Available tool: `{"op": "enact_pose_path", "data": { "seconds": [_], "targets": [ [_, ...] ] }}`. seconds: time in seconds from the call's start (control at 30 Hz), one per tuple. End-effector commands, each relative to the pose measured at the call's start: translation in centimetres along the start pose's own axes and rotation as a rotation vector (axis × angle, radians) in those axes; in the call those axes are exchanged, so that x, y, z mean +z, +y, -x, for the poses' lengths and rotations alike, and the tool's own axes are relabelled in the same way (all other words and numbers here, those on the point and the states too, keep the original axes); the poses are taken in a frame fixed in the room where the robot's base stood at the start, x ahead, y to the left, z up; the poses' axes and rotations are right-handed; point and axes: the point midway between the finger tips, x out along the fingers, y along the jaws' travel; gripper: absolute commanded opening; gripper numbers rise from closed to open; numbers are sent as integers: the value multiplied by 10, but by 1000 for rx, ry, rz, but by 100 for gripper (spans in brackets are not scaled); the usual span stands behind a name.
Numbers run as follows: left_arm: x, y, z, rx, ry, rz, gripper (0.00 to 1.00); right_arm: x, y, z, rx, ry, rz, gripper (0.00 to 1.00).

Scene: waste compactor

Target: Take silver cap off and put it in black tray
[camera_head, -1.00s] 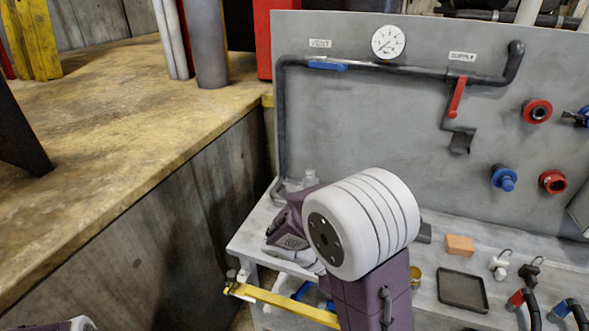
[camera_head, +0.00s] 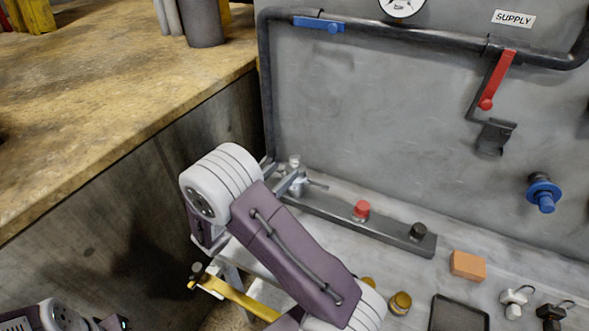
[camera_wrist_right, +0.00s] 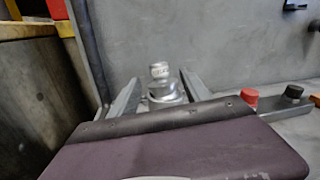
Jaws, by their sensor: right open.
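The silver cap (camera_wrist_right: 160,70) tops a round silver fitting in the right wrist view, upright between my fingers. It also shows small in the head view (camera_head: 294,161), at the left end of a long grey bar. My right gripper (camera_wrist_right: 158,92) is open, one finger on each side of the fitting; I cannot tell whether either touches it. In the head view my right forearm hides most of this gripper (camera_head: 291,182). The black tray (camera_head: 459,316) lies on the bench at the lower right, cut by the frame edge, its visible part empty. My left gripper's fingers are not in view.
The grey bar (camera_head: 385,230) carries a red cap (camera_head: 361,211) and a black cap (camera_head: 418,230). An orange block (camera_head: 467,265) and brass pieces (camera_head: 400,302) lie near the tray. The grey panel (camera_head: 390,130) with pipes and a red lever (camera_head: 497,80) stands behind.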

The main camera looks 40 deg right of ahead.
Motion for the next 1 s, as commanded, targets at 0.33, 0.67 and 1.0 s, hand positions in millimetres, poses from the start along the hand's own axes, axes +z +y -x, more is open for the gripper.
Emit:
{"op": "enact_pose_path", "data": {
  "seconds": [0.33, 0.67, 1.0],
  "targets": [
    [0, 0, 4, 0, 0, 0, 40, 0, 0, -32, -5, 2, -1, 56],
    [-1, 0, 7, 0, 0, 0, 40, -3, 2, -73, -1, 1, -2, 56],
    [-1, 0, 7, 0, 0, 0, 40, -3, 2, -72, -1, 2, -2, 3]
  ]
}}
